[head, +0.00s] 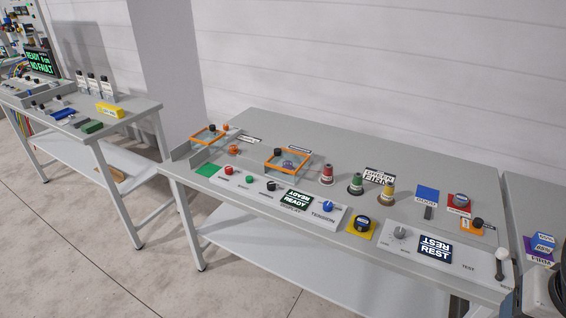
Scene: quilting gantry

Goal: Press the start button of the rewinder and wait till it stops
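A light control panel (263,200) runs along the front of the middle table. On it are a red button (228,170), a green button (250,181), a black knob or button (271,186), a display (297,199) reading READY upside down, and a blue knob (327,207) beside the word TENSION. The small labels by the buttons are too small to read, so I cannot tell from lettering which is start. Behind the panel an orange square frame (287,160) surrounds a black-topped part. My gripper does not show in the head view.
Red, green and yellow thread spools (356,184) stand behind the panel. Another table (75,110) stands at left. A dark and white round form fills the bottom right corner.

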